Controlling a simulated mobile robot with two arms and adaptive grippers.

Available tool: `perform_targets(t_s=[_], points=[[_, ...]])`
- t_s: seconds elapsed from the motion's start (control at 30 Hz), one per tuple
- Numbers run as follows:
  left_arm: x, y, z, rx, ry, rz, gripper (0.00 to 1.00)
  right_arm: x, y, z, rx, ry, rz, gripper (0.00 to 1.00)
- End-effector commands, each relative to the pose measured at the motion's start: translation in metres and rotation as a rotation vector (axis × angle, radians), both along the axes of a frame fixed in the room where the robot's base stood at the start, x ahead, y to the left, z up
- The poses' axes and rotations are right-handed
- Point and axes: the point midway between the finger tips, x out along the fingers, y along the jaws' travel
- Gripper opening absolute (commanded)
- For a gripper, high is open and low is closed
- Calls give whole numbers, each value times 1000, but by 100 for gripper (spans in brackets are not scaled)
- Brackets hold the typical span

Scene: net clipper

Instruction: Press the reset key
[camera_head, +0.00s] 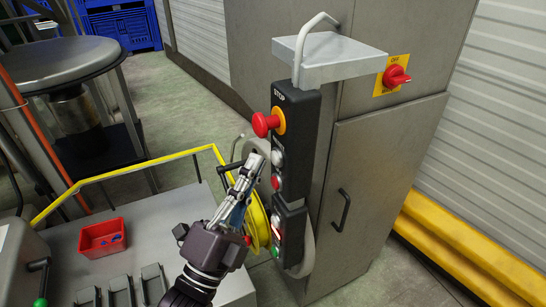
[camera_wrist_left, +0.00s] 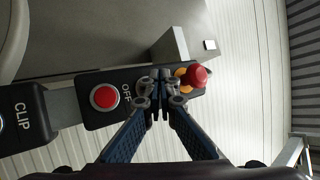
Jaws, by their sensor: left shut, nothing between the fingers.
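A dark control box (camera_head: 297,130) marked STOP is mounted upright on the grey cabinet. It carries a red mushroom button with a yellow collar (camera_head: 267,123), a pale round button (camera_head: 277,157) below it, and a red button (camera_head: 276,181) lower down. In the left wrist view, the red button (camera_wrist_left: 104,96) sits beside the label OFF. No label reading reset is legible. My left gripper (camera_head: 257,160) is shut and empty, its tips close to the pale button; contact cannot be told. In the wrist view its fingertips (camera_wrist_left: 160,80) hide the box between OFF and the mushroom button.
A lower box (camera_head: 291,225) with a green button hangs beneath, marked CLIP in the wrist view. A grey shelf (camera_head: 335,66) juts out above. A yellow rail (camera_head: 130,170) and red tray (camera_head: 102,238) are left. A red rotary switch (camera_head: 396,75) is at right.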

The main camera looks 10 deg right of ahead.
Motion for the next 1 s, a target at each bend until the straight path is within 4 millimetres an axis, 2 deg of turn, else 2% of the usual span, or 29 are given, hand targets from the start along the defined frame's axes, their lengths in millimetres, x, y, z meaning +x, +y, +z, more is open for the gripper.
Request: perform_targets(t_s=[1.0], points=[[3,-8,0,0,0,0,0,0,-3,1,-3,-1,1,50]])
